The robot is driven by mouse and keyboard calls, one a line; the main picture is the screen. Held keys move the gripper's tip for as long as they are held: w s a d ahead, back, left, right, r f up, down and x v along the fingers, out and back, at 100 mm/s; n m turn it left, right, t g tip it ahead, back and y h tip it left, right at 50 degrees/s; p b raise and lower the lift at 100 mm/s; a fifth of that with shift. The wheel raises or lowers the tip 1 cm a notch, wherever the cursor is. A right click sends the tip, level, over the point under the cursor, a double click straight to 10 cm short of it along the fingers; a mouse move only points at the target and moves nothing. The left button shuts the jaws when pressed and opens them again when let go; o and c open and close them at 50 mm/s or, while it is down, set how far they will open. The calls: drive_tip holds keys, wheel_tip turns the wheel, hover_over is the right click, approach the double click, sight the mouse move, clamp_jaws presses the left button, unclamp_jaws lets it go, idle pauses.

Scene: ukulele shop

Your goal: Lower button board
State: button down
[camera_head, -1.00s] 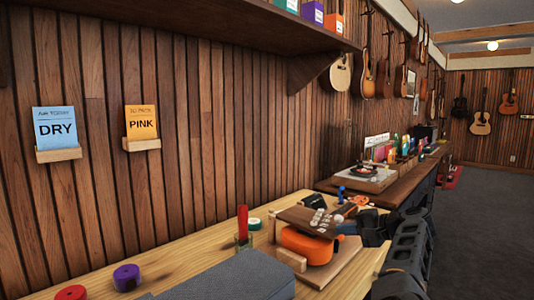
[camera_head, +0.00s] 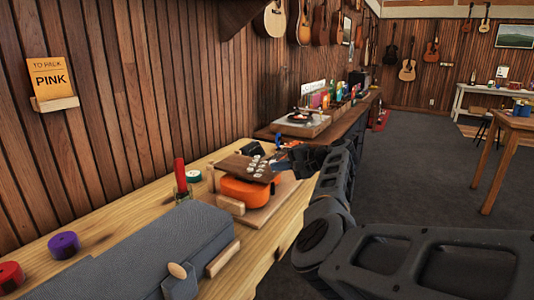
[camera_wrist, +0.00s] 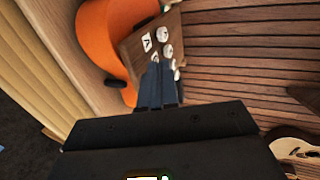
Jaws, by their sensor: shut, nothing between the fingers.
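The button board (camera_head: 247,168) is a brown wooden panel with several round white buttons. It sits tilted above an orange rounded body (camera_head: 245,190) on a wooden base (camera_head: 275,203) on the workbench. In the wrist view the board (camera_wrist: 138,50) and its white buttons lie just beyond my fingertips, with the orange body (camera_wrist: 97,38) to the left. My gripper (camera_wrist: 157,72) is shut and empty, its fingertips close to the board's button side. I cannot tell whether they touch it. In the head view my gripper (camera_head: 284,164) is at the board's right end.
A grey padded case (camera_head: 150,250) with wooden blocks lies at the front of the bench. A red-handled tool (camera_head: 180,178), a green-and-white roll (camera_head: 194,175), and purple (camera_head: 63,245) and red (camera_head: 10,276) rolls stand near it. Open floor (camera_head: 430,150) lies right of the bench.

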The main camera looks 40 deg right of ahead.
drive_tip(key=b+v, duration=0.1)
drive_tip(key=v, duration=0.9)
drive_tip(key=shift+s+d, duration=0.1)
drive_tip(key=shift+s, duration=0.05)
